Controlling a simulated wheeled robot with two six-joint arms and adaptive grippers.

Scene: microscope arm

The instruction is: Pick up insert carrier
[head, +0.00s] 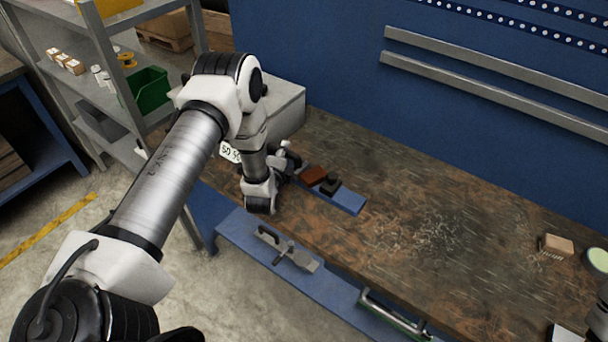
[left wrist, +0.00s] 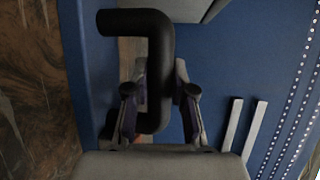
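The insert carrier appears to be the blue plate (head: 347,200) lying along the bench, with a reddish-brown block (head: 313,175) and a small black part on it. A thick black bent handle (left wrist: 160,75) fills the middle of the left wrist view. My left gripper (head: 285,163) is at the plate's left end. In the left wrist view its two fingers (left wrist: 160,68) stand on either side of the handle bar, close to it. The bar hides their inner faces, so I cannot tell if they press on it.
A grey box (head: 285,108) stands behind my left arm. A clamp-like tool (head: 285,250) lies on the blue lower ledge. The wooden bench (head: 440,240) is mostly clear to the right, up to a small tan block (head: 556,245) and a round pale-green-topped item (head: 598,259).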

